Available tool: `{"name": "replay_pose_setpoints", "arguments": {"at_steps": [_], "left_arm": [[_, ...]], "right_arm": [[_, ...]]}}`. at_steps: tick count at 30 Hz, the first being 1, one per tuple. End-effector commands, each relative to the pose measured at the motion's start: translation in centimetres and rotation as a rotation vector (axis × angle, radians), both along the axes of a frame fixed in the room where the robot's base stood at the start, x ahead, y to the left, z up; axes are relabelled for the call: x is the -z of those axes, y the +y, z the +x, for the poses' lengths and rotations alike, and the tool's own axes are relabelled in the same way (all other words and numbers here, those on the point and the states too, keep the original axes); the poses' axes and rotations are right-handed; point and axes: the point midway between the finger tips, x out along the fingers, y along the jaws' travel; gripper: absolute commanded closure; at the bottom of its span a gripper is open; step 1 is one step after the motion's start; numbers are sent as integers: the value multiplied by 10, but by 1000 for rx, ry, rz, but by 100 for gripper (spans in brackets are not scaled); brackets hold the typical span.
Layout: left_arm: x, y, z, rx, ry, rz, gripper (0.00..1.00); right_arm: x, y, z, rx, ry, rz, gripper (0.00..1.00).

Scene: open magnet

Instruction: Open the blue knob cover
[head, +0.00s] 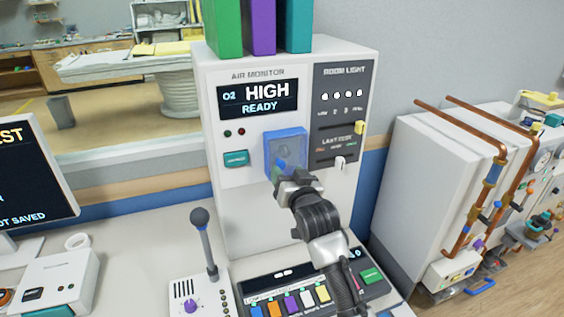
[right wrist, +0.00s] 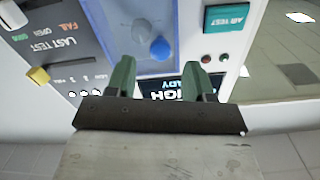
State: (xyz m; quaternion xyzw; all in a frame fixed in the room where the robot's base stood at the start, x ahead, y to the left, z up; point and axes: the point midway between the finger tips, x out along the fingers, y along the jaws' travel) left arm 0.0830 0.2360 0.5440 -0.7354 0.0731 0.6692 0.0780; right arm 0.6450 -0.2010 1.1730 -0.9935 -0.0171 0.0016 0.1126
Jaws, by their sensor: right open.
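The blue knob cover (head: 287,145) is a see-through blue box on the front of the white air monitor cabinet, below the "HIGH READY" screen. It looks shut over a pale knob. In the right wrist view, which is upside down, the blue cover (right wrist: 105,22) shows with the white knob (right wrist: 141,30) and a round blue part (right wrist: 160,48). My right gripper (head: 281,180) is at the cover's lower edge in the head view. In the wrist view its open fingers (right wrist: 160,78) have nothing between them; whether they touch the cover cannot be told. My left gripper is out of view.
The air test button (head: 236,159) is left of the cover, and the room light panel (head: 338,115) is right of it. Below stand a joystick (head: 204,240) and a console with coloured keys (head: 291,303). Copper pipes (head: 500,190) are at the right.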

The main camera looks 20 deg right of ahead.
Motion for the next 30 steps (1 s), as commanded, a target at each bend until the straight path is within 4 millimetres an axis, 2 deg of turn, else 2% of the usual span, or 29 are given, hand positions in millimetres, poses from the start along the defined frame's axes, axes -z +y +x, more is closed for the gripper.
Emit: {"name": "replay_pose_setpoints", "arguments": {"at_steps": [3, 9, 21, 30], "left_arm": [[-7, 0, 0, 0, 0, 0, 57], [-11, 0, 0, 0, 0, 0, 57], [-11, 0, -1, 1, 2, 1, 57], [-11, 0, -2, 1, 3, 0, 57]], "right_arm": [[-3, 1, 19, 0, 0, 0, 47], [0, 2, 38, 0, 2, -1, 47], [1, 2, 44, 0, 1, -1, 47], [1, 2, 43, 0, 1, -1, 93]]}}
